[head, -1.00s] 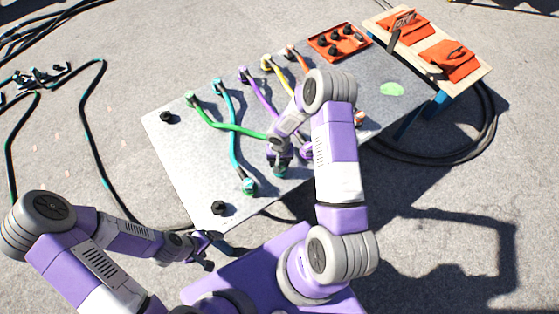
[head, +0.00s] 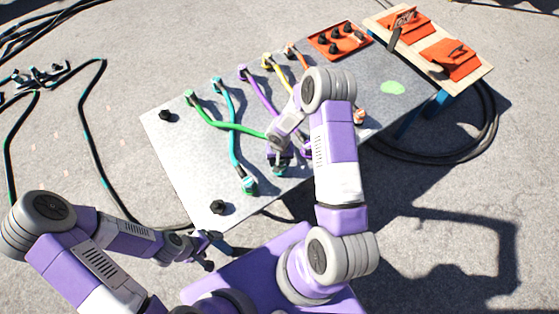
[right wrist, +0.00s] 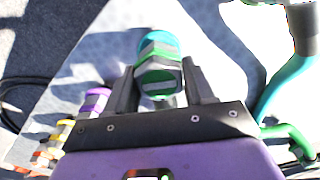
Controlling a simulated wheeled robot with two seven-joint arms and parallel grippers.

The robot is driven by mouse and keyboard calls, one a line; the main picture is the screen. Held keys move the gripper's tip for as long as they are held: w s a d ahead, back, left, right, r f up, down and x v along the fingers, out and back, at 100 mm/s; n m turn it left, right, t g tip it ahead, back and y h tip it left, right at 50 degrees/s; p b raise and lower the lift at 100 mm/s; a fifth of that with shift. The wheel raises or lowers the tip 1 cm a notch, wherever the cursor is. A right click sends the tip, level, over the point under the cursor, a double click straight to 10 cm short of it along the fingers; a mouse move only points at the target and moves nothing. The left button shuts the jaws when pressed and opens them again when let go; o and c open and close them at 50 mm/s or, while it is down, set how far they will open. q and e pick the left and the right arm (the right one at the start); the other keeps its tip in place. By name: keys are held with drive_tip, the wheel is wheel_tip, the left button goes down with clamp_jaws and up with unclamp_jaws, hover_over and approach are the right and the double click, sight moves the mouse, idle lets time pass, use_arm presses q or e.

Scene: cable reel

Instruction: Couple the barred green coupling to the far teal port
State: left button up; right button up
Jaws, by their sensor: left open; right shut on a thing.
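The green coupling (right wrist: 160,78) with pale bars is between the fingers of my right gripper (right wrist: 160,88) in the right wrist view. The gripper is shut on it. A teal round part (right wrist: 158,38) shows directly beyond the coupling, in line with it; I cannot tell whether they are fully joined. In the head view my right gripper (head: 279,160) is low over the near edge of the grey table, at the end of the green cable (head: 230,126), and mostly hides the coupling. My left gripper (head: 209,251) is open and empty, off the table's near left corner.
A teal cable (head: 234,140) ends in a teal coupling (head: 249,186) left of my right gripper. Purple (head: 262,92), yellow and orange cables lie to the right. Black knobs (head: 218,208) stand near the left corners. An orange tray (head: 340,42) is at the back.

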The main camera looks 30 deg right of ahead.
drive_tip(key=shift+f+b, duration=0.4)
drive_tip(key=shift+f, duration=0.05)
drive_tip(key=o, duration=1.2)
drive_tip(key=shift+o, duration=0.2)
wheel_tip(320, 180, up, 8)
drive_tip(key=p, duration=0.3)
drive_tip(key=shift+f, duration=0.2)
